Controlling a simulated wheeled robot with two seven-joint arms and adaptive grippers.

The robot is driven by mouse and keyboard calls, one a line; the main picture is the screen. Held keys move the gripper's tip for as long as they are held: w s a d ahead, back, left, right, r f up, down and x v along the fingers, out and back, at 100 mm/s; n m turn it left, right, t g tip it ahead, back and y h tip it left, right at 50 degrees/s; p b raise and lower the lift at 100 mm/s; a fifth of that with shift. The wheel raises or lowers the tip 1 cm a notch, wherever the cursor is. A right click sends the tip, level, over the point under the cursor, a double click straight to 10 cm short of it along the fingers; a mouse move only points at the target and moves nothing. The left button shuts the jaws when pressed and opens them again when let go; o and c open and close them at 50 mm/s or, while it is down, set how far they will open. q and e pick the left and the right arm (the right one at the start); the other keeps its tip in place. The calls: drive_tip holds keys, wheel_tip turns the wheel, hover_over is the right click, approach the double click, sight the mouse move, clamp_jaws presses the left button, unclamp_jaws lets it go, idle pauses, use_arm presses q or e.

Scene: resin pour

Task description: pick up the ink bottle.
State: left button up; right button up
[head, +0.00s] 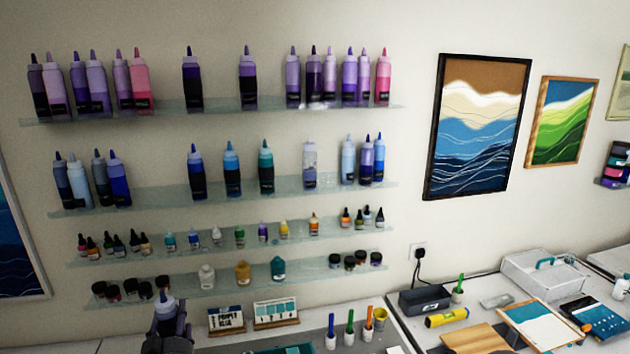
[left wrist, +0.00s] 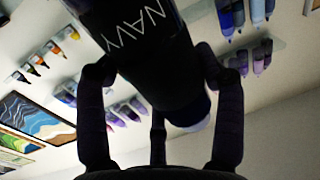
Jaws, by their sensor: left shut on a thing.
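A dark bottle (left wrist: 155,50) with the white label word NAVY fills the middle of the left wrist view, its pale blue shoulder toward the lower right. My left gripper (left wrist: 157,72) has its fingers on both sides of this bottle and is shut on it. In the head view the bottle (head: 165,306) shows its pale shoulder and blue nozzle pointing up at the lower left. My left gripper (head: 168,332) is around it there, in front of the wall below the shelves. The bottle's lower part is hidden by the gripper. My right gripper is not in view.
Glass shelves (head: 225,188) on the wall hold rows of squeeze bottles, small droppers and jars. Small cards (head: 275,313) stand on the counter right of my gripper.

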use_arm(q)
drive_tip(key=s+d+f+m+h+b, duration=0.15)
drive_tip(key=d+f+b, duration=0.3)
drive_tip(key=f, duration=0.85)
drive_tip(key=d+f+m+t+h+b, duration=0.15)
drive_tip(key=d+f+b, duration=0.35)
drive_tip(key=f, duration=0.8)
drive_tip(key=s+d+f+m+g+h+b, duration=0.1)
drive_tip(key=d+f+h+b, duration=0.35)
drive_tip(key=f, duration=0.85)
drive_tip(key=s+a+r+y+b, duration=0.1)
drive_tip(key=a+r+b, duration=0.1)
drive_tip(key=r, duration=0.5)
drive_tip(key=a+r+y+b, duration=0.1)
drive_tip(key=a+r+b, duration=0.2)
drive_tip(key=r, duration=0.3)
drive_tip(key=shift+n+t, duration=0.35)
drive_tip(key=shift+n, duration=0.05)
drive_tip(key=shift+w+a+f+b, duration=0.85)
drive_tip(key=shift+w+a+f, duration=0.05)
drive_tip(key=shift+w+f, duration=1.2)
drive_tip(key=shift+w+a+f+b, duration=0.8)
drive_tip(key=shift+w+a+f, duration=0.1)
drive_tip(key=shift+w+f, duration=1.2)
drive_tip(key=shift+w+a+f+b, duration=0.85)
drive_tip(key=shift+w+a+f, duration=0.05)
drive_tip(key=shift+w+f, duration=1.15)
